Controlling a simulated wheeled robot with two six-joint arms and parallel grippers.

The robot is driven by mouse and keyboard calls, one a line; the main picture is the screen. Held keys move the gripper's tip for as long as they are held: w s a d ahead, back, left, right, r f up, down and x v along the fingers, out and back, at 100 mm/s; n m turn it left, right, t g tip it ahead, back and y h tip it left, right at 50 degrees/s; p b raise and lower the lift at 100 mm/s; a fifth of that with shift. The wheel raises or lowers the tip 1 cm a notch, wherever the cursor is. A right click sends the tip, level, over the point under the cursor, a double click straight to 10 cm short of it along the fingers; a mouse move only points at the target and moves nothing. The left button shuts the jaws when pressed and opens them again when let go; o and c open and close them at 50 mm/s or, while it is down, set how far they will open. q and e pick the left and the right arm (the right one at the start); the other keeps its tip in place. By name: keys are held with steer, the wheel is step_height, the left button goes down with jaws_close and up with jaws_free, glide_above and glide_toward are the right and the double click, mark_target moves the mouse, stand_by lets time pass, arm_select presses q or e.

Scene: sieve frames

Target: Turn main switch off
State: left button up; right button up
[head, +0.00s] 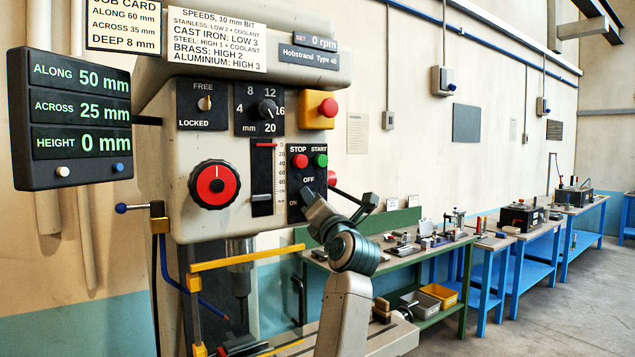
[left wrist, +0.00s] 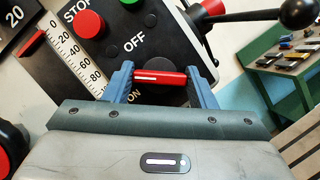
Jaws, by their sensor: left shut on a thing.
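The switch panel (head: 306,172) on the drilling machine carries a red STOP button, a green START button and OFF and ON marks. The main switch is a red bar handle (left wrist: 160,77) with a white line on its left half, below the OFF mark in the left wrist view. The white line points left, not up at OFF. My left gripper (head: 338,198) is at the lower part of this panel. In the left wrist view its two blue fingers (left wrist: 161,72) press on both ends of the red handle. In the head view the gripper hides the handle. My right gripper is not in view.
A black-knobbed lever (left wrist: 296,13) sticks out beside the panel. A red emergency button (head: 328,107), a big red dial (head: 214,184) and a yellow guard bar (head: 248,257) are near. Workbenches (head: 440,262) stand to the right, with clear floor before them.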

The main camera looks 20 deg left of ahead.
arm_select(q)
steer(key=shift+r+m+g+h+p, duration=0.15)
steer(key=shift+m+h+p, duration=0.5)
steer(key=shift+m+p, duration=1.35)
steer(key=shift+f+m+g+h+p, duration=0.2)
steer(key=shift+m+h+p, duration=0.5)
steer(key=shift+m+p, duration=1.35)
steer(key=shift+r+m+g+h+p, duration=0.2)
steer(key=shift+m+h+p, duration=0.75)
steer(key=shift+p, duration=1.75)
steer(key=shift+m+g+y, duration=0.25)
steer(key=shift+m+y, duration=0.05)
steer(key=shift+m, duration=0.1)
steer(key=o, duration=1)
